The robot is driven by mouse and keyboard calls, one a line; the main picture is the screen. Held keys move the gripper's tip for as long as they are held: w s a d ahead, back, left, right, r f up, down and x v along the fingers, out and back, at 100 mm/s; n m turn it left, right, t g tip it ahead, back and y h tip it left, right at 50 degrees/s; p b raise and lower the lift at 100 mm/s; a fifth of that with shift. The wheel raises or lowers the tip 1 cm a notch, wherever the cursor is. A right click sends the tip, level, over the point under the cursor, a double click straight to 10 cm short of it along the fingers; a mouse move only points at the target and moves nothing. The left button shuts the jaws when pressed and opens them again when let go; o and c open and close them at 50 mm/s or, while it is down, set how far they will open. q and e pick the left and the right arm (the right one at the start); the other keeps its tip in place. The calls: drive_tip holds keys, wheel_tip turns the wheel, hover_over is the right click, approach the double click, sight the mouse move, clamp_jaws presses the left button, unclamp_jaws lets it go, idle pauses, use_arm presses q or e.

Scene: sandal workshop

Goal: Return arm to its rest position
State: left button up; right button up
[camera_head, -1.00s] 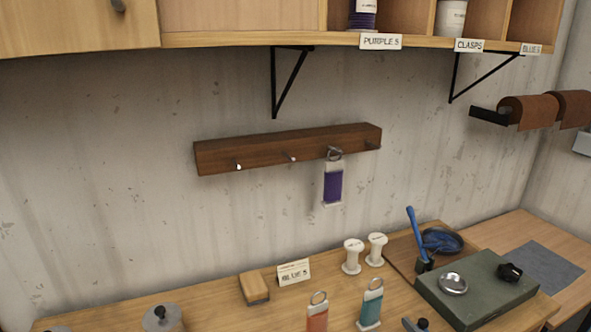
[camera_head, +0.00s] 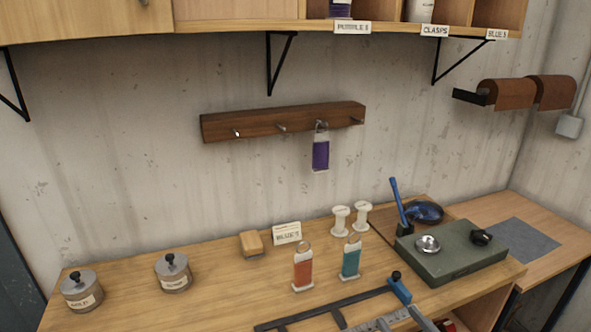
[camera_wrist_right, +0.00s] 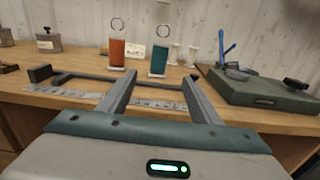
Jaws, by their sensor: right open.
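My right gripper (camera_wrist_right: 160,78) is open and empty in the right wrist view. Its two grey fingers point toward the workbench, with the orange fob (camera_wrist_right: 116,52) and teal fob (camera_wrist_right: 158,55) standing beyond them. In the head view, the orange fob (camera_head: 303,272) and teal fob (camera_head: 351,260) stand on the bench. A purple fob (camera_head: 321,154) hangs by its ring from a peg of the dark wooden rack (camera_head: 265,124) on the wall. In the head view, the right gripper is at most barely visible at the bottom edge. My left gripper is not in view.
On the workbench (camera_head: 215,292) are lidded tins (camera_head: 173,275), a wooden block (camera_head: 251,244), white spools (camera_head: 341,221), a dark bar clamp (camera_head: 320,310) and a green box (camera_head: 452,254). A shelf (camera_head: 220,27) with brackets overhangs the wall. Leather rolls (camera_head: 506,93) hang at right.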

drive_tip(key=s+d+f+m+g+h, duration=0.25)
drive_tip(key=s+f+m, duration=0.4)
drive_tip(key=m, duration=0.55)
drive_tip(key=s+d+f+m+g+h, duration=0.1)
drive_tip(key=s+f+m+g+h, duration=0.45)
drive_tip(key=m, duration=0.65)
drive_tip(key=s+a+f+m+g+y, duration=0.1)
drive_tip(key=s+a+f+m+g, duration=0.2)
drive_tip(key=s+m, duration=0.45)
drive_tip(key=s+a+f+m+g+y, duration=0.1)
drive_tip(key=s+f+m+g, duration=0.1)
drive_tip(key=s+f+m, duration=0.5)
drive_tip(key=s+f+g, duration=0.1)
drive_tip(key=s+f, duration=0.1)
drive_tip(key=f, duration=1.1)
drive_tip(key=s+f+g, duration=0.1)
drive_tip(key=s+f, duration=0.1)
drive_tip(key=f, duration=1.1)
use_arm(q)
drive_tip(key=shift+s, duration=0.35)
use_arm(e)
drive_tip(key=s+d+f+g, duration=0.1)
drive_tip(key=s+d+f, duration=0.2)
drive_tip(key=s+f, duration=1.4)
drive_tip(key=shift+s+f+n, duration=0.25)
drive_tip(key=shift+s+n, duration=0.2)
